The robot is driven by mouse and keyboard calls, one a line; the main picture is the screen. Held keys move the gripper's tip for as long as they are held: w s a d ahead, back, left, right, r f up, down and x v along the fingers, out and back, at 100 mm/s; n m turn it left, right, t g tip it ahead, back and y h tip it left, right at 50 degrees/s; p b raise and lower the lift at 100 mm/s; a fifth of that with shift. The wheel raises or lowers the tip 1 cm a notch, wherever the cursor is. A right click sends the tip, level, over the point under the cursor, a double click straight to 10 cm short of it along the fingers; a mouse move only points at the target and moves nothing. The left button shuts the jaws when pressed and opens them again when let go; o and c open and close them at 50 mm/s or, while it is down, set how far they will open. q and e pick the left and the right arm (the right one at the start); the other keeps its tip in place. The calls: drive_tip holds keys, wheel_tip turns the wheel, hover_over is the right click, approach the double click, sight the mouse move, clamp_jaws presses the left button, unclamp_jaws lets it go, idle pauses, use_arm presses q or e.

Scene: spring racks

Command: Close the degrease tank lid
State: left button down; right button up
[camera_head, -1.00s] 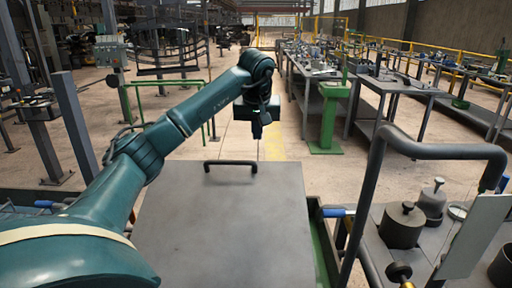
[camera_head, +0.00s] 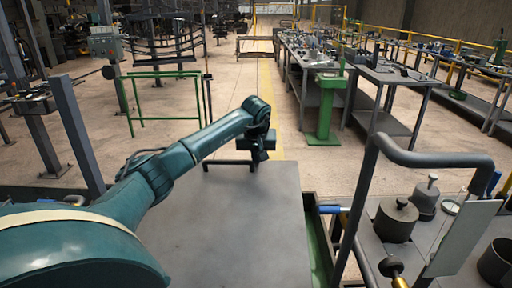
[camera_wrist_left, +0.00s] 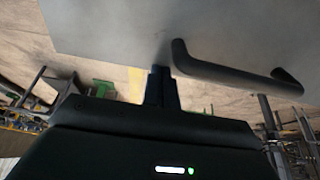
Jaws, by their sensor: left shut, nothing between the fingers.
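The degrease tank lid (camera_head: 235,230) is a broad flat grey plate in front of me, with a dark bar handle (camera_head: 218,166) near its far edge. Its exact tilt is hard to tell. Beside its right edge a green tank wall (camera_head: 318,240) shows. My left gripper (camera_head: 257,164) points down at the right end of the handle, shut and empty. In the left wrist view its closed fingers (camera_wrist_left: 161,88) are by one end of the handle (camera_wrist_left: 235,76), next to the lid's edge (camera_wrist_left: 110,30); contact is unclear. My right gripper is not in view.
A dark tubular frame (camera_head: 430,158) rises at the right, near lidded grey pots (camera_head: 396,220) on a bench. A green stand (camera_head: 325,110) and workbenches stand farther back. Open floor (camera_head: 225,110) lies beyond the lid.

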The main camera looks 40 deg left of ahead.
use_arm(q)
drive_tip(key=shift+f, duration=0.15)
